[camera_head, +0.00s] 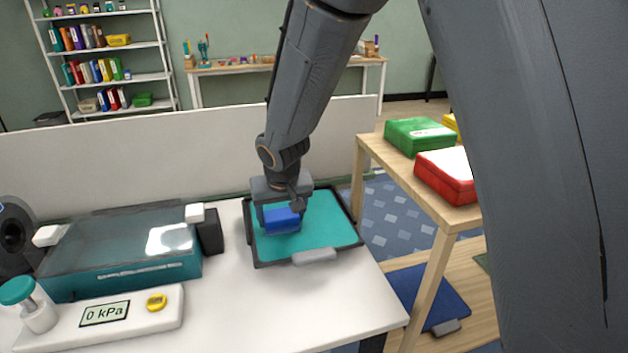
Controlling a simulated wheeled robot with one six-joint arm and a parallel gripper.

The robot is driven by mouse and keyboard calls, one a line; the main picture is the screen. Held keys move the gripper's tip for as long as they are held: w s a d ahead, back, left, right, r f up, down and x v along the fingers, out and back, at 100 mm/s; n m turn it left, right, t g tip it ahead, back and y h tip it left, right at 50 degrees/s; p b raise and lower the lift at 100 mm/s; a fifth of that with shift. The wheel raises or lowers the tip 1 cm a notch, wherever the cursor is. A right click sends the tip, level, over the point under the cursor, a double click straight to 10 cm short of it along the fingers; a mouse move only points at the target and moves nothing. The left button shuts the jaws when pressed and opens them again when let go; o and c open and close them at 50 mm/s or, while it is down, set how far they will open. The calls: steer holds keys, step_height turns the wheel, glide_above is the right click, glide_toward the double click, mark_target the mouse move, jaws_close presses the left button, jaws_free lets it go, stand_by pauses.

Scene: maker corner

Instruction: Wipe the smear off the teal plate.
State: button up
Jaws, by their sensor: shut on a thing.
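The teal plate (325,228) lies in a dark frame at the right end of the white table, with a grey tab on its front edge. My gripper (281,222) points down over the left part of the plate. It is shut on a blue block-like wiper (283,220), which is at or just above the plate; I cannot tell whether it touches. No smear shows on the visible part of the plate. The area behind and under the gripper and the blue wiper is hidden.
A teal glass-topped box (125,278) stands left of the plate, with a "0 kPa" gauge panel (105,313) and a bottle (35,305) in front. A wooden table (400,177) at right holds green (420,137) and red (447,178) cases. White table in front of the plate is clear.

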steer(key=shift+s+a+r, duration=0.1)
steer(key=shift+a+r, duration=0.05)
steer(key=shift+a, duration=0.15)
step_height(320, 180, up, 3)
steer(key=shift+f+p, duration=0.1)
steer(key=shift+p, duration=0.9)
steer(key=shift+r+p, duration=2.2)
steer(key=shift+r, duration=0.35)
